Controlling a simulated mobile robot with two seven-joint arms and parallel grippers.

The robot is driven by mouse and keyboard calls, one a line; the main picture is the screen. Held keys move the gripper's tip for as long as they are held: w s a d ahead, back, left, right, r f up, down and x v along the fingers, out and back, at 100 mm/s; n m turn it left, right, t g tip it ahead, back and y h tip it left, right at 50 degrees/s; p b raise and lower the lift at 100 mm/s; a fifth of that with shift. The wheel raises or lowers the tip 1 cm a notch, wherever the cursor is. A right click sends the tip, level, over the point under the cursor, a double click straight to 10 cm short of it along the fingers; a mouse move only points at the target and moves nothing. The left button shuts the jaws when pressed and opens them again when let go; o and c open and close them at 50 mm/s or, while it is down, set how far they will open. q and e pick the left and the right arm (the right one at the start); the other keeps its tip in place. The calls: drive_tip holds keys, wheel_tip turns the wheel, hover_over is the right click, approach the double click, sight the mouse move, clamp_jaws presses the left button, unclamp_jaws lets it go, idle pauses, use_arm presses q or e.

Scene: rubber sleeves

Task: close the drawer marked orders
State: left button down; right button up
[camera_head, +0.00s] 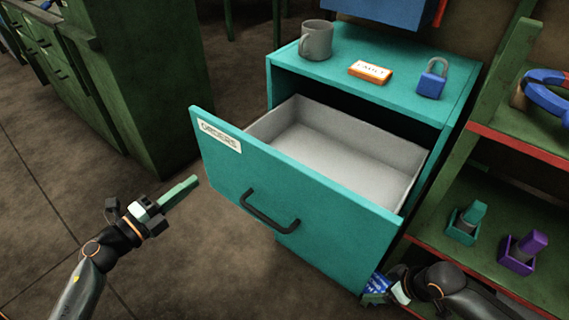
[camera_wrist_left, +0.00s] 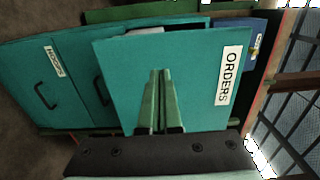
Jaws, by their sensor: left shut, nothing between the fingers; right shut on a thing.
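The teal drawer marked ORDERS (camera_head: 290,190) is pulled far out of its cabinet (camera_head: 270,90), and its grey inside looks empty. Its white label (camera_head: 220,138) is at the upper left of the front and its dark handle (camera_head: 270,212) is near the middle. My left gripper (camera_head: 195,182) is shut and empty, left of the drawer front and apart from it. In the left wrist view its fingers (camera_wrist_left: 160,74) point towards the drawer front (camera_wrist_left: 195,60). My right gripper (camera_head: 378,296) is shut on a blue thing with white marks (camera_head: 376,285), low by the drawer's right end.
A grey mug (camera_head: 316,40), an orange-and-white box (camera_head: 370,72) and a blue padlock (camera_head: 432,80) stand on the cabinet top. A green shelf (camera_head: 490,185) with small holders is close on the right. The floor on the left is clear.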

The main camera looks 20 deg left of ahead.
sight(214, 166)
use_arm(q)
drive_tip(key=shift+x, duration=2.4)
use_arm(e)
drive_tip(key=shift+f, duration=0.1)
